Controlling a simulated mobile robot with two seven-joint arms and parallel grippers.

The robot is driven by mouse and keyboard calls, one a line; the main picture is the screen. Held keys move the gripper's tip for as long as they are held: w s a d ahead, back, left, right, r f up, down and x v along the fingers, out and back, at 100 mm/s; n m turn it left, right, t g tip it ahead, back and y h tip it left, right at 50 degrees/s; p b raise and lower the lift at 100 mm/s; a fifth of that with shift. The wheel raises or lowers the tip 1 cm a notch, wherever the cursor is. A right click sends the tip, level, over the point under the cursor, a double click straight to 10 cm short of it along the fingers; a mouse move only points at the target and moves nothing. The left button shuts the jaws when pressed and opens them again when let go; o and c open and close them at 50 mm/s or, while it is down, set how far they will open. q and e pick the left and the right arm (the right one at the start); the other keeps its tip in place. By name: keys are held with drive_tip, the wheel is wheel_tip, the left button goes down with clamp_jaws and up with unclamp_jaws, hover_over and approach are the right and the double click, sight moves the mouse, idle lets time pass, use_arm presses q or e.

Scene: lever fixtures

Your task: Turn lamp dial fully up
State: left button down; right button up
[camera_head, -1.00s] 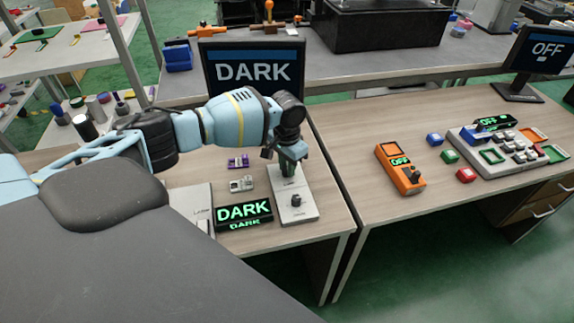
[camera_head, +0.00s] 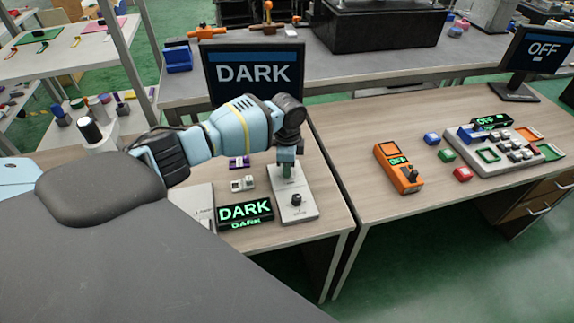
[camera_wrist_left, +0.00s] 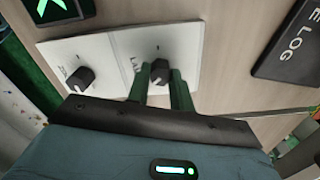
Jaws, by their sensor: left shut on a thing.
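A white panel (camera_head: 300,213) lies flat on the wooden desk. It carries two dark knobs, one in front (camera_head: 297,199) and one at the back. My left gripper (camera_head: 286,173) points down over the back of the panel and hides the back knob in the head view. In the left wrist view, my left gripper (camera_wrist_left: 160,84) is shut on a black dial (camera_wrist_left: 160,70), one green finger on each side. The label beside this dial is partly covered; "LA" shows. The other knob (camera_wrist_left: 78,79) stands free to the left. My right gripper is not in view.
A small display (camera_head: 245,212) left of the panel and a monitor (camera_head: 253,75) behind both read "DARK". Small blocks (camera_head: 242,184) lie left of my gripper. An orange device (camera_head: 399,168) stands on the right desk.

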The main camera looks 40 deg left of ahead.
use_arm(q)
drive_tip(key=m, duration=0.4)
drive_tip(key=shift+m, duration=1.3)
drive_tip(key=m, duration=0.3)
drive_tip(key=shift+m, duration=0.3)
drive_tip(key=m, duration=0.3)
drive_tip(key=shift+m+b, duration=0.3)
drive_tip(key=shift+b, duration=0.05)
drive_tip(key=m, duration=0.6)
drive_tip(key=shift+b, duration=0.4)
drive_tip(key=m, duration=0.6)
drive_tip(key=shift+b, duration=0.4)
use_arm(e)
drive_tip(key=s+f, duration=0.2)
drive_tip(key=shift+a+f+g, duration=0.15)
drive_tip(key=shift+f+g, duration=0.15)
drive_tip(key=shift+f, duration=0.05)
use_arm(q)
drive_tip(key=shift+m, duration=0.4)
drive_tip(key=c, duration=1.2)
unclamp_jaws()
drive_tip(key=shift+s, duration=0.1)
drive_tip(key=shift+c, duration=0.2)
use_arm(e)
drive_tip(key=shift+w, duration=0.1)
